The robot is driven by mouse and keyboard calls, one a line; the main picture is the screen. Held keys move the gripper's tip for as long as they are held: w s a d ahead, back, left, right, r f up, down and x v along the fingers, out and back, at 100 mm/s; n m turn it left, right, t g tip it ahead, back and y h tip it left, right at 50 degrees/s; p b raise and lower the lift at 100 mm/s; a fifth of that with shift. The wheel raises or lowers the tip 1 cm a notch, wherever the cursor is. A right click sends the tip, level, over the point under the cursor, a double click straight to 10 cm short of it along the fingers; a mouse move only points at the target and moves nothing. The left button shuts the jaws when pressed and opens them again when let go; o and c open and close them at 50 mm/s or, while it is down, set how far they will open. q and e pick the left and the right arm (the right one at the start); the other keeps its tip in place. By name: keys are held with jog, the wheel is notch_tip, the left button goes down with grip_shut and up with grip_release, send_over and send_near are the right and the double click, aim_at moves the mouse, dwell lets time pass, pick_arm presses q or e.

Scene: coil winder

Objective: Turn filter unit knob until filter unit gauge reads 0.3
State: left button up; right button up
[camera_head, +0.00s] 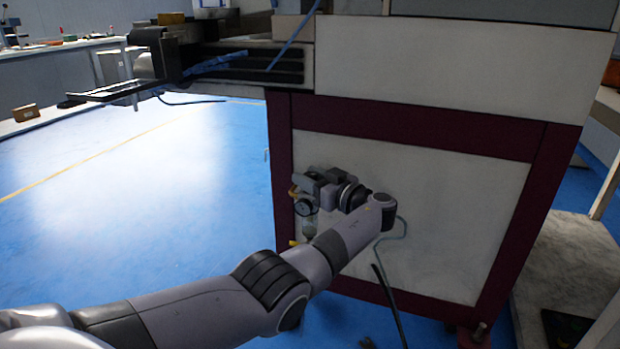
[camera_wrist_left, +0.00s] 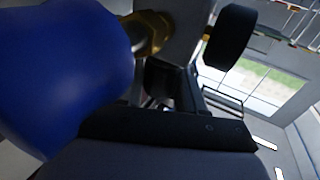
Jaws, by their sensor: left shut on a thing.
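The filter unit (camera_head: 311,226) is mounted on the white side panel of the machine, at its left edge, with a brass fitting and a small bowl. Its small round gauge (camera_head: 303,207) has a dark rim; the dial is too small to read. My left gripper (camera_head: 314,184) is at the top of the filter unit, shut on its knob, which the gripper hides. In the left wrist view, the gripper (camera_wrist_left: 170,118) is dark at the bottom, close to a brass fitting (camera_wrist_left: 152,32). A large rounded blue body fills the left, and a black round part, perhaps the gauge edge-on, is at the upper right. My right gripper is not in view.
The machine's dark red frame (camera_head: 282,150) surrounds the white panel (camera_head: 440,210). A thin hose (camera_head: 402,250) hangs right of my wrist. Blue floor (camera_head: 150,200) is open on the left.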

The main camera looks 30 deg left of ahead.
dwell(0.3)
pick_arm(q)
jog(key=o, duration=0.9)
jog(key=shift+a, duration=0.1)
jog(key=shift+o, duration=0.2)
jog(key=s+d, duration=0.1)
jog(key=d, duration=0.6)
jog(key=shift+s+p, duration=0.2)
jog(key=shift+p, duration=0.2)
